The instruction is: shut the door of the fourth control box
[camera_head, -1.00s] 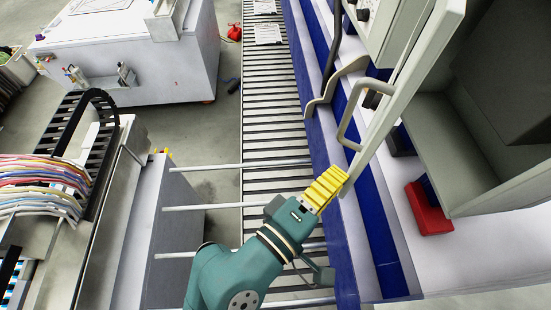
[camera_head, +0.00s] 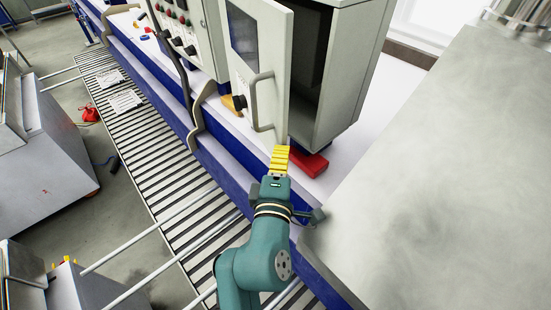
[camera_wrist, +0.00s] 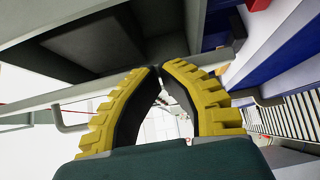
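A grey control box (camera_head: 345,75) stands on the bench in the head view, its dark inside showing. Its door (camera_head: 270,45), with a window and a bent grey handle (camera_head: 257,105), stands open, swung out to the left. My gripper (camera_head: 281,150), with yellow ribbed fingers, is at the door's lower free corner; I cannot tell whether it touches. In the wrist view my gripper's fingertips (camera_wrist: 160,68) meet with nothing seen between them. The door edge (camera_wrist: 85,92) runs across behind the fingers, which hide its middle. The box inside (camera_wrist: 95,45) shows beyond.
Another box with buttons (camera_head: 180,25) stands to the left. A roller conveyor (camera_head: 150,155) runs along the blue bench edge. A large grey surface (camera_head: 430,180) fills the right.

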